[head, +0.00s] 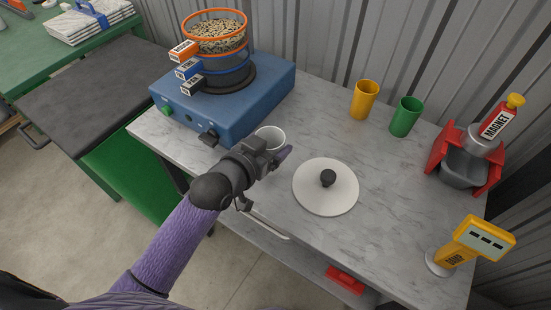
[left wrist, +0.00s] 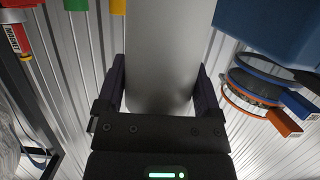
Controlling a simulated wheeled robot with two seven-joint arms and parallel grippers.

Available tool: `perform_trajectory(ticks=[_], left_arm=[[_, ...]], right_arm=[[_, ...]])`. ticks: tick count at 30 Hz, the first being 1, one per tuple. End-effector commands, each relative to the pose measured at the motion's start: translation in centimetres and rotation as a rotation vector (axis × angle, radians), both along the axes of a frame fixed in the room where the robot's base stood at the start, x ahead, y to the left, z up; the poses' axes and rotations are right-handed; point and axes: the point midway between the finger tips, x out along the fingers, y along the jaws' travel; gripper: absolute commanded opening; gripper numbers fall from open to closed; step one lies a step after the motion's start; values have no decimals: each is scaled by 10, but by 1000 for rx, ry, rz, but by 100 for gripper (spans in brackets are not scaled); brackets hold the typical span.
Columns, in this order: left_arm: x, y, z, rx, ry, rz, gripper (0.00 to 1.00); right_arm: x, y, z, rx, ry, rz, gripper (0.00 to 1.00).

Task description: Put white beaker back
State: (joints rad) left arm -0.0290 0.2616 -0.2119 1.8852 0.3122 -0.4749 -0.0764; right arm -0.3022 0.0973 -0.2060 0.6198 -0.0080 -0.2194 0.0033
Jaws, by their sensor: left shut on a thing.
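The white beaker (head: 270,137) is upright at the marble counter, in front of the blue sieve shaker, its open rim facing up and its lower part hidden by my gripper. My left gripper (head: 272,158) is shut on it. In the left wrist view the beaker (left wrist: 160,55) fills the space between the two dark fingers (left wrist: 160,90). Whether its base touches the counter is hidden. My right gripper is in neither view.
The blue shaker (head: 240,110) with stacked sieves (head: 220,45) stands behind the beaker. A round white lid (head: 325,200) with a black knob lies to the right. Yellow (head: 364,100) and green (head: 405,117) cups stand at the back. The counter (head: 390,200) has free room around the lid.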

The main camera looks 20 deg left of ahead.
Motion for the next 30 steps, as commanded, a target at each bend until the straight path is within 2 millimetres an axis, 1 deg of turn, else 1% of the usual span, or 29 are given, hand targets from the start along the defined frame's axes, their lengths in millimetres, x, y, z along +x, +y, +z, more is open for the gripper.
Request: perform_trajectory(ticks=[1,3,5,11,15,16,17,18,23,26,29,30], left_arm=[[0,0,-11,0,2,0,10],[0,0,-26,-1,3,1,10],[0,0,-36,0,3,0,10],[0,0,-33,-2,-2,0,10],[0,0,-37,-1,-1,0,10],[0,0,-36,-1,0,0,91],[0,0,-36,-1,0,0,98],[0,0,-36,-1,0,0,100],[0,0,-36,-1,0,0,100],[0,0,-31,-1,-1,0,100],[-13,4,-27,0,2,1,100],[-21,7,-25,1,3,0,100]], right_arm=[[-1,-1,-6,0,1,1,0],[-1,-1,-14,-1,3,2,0],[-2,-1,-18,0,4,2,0],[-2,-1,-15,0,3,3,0],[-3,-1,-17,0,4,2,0],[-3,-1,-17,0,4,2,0],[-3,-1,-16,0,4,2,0],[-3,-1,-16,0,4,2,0],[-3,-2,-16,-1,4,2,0],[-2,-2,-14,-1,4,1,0],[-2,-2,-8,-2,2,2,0],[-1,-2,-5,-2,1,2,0]])
